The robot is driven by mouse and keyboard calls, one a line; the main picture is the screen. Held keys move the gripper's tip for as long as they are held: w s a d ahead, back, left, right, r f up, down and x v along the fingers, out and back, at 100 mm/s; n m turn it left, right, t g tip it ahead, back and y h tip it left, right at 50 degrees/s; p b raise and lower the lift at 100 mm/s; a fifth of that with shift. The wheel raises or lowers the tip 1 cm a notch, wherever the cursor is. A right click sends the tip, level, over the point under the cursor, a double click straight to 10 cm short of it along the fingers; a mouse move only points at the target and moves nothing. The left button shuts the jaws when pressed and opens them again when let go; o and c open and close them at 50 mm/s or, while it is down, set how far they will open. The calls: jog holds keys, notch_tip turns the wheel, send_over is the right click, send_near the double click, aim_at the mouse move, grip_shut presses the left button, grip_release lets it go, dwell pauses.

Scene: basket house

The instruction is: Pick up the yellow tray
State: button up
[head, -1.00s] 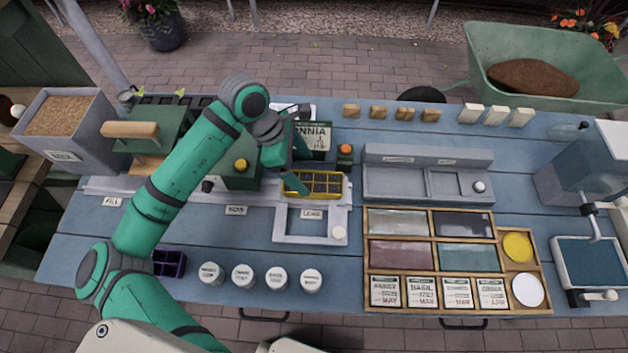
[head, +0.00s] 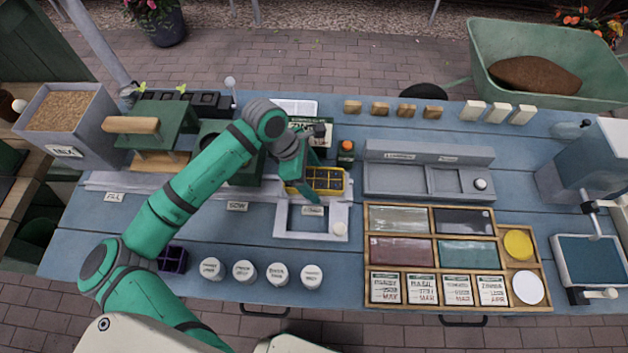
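The yellow tray (head: 347,182) is a small rectangular frame with several dark cells. It is at the back edge of the grey LOAD station (head: 283,222), near the middle of the bench. My gripper (head: 312,179) is over the tray's left part. Its two green fingers look spread, one towards the far side and one towards the near side of the tray. The gripper hides part of the tray's left end, and I cannot tell whether the fingers touch it.
An orange-topped container (head: 346,147) stands just behind the tray. A grey two-bay fixture (head: 430,155) is to its right, and a wooden compartment box (head: 457,260) is front right. Several white-lidded jars (head: 277,273) line the front. Free bench lies left of the LOAD station.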

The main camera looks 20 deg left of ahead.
jog(key=c, duration=1.1)
jog(key=shift+r, duration=0.15)
